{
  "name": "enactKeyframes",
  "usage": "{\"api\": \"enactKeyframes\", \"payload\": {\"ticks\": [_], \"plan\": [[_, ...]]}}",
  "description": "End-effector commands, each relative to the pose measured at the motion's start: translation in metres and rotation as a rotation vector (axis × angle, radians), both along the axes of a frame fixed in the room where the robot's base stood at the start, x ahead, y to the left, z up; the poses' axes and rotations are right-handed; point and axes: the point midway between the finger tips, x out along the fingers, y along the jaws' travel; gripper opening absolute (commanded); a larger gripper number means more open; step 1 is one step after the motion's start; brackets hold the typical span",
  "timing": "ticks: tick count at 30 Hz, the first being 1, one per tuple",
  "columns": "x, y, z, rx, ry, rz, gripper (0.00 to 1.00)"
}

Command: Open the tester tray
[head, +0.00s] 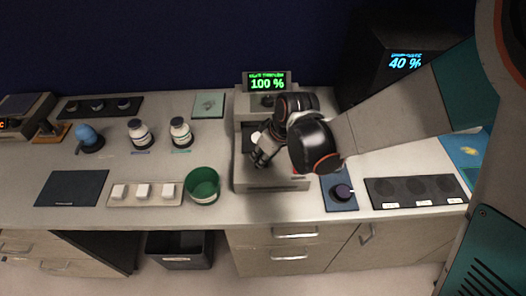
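The tester (265,181) is a light grey machine at the middle of the counter. Its display (267,83) on top reads 100 % in green. My arm reaches in from the right, and my gripper (261,163) points down over the middle of the tester. The arm and gripper hide much of the tester's inside, so I cannot tell whether its tray is open or shut. A small white round part (256,137) shows just left of the gripper. The fingers are dark and small here; I cannot tell whether they are open, shut or touching the tester.
A green bowl (203,185) stands close left of the tester. A dark pad with a knob (342,191) lies close right. Two bottles (181,133) stand at left behind a strip of white blocks (143,191). A black box reading 40 % (405,62) stands back right.

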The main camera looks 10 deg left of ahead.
Motion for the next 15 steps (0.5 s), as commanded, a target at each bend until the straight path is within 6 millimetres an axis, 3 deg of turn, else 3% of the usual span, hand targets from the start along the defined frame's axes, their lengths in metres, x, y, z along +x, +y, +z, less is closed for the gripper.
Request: {"api": "enactKeyframes", "payload": {"ticks": [6,14,15], "plan": [[-0.029,-0.007,-0.001,0.0,0.001,0.0,0.0],[-0.03,-0.007,0.0,-0.001,0.0,0.001,0.0],[-0.03,-0.007,0.0,-0.001,0.0,0.001,0.31]]}}
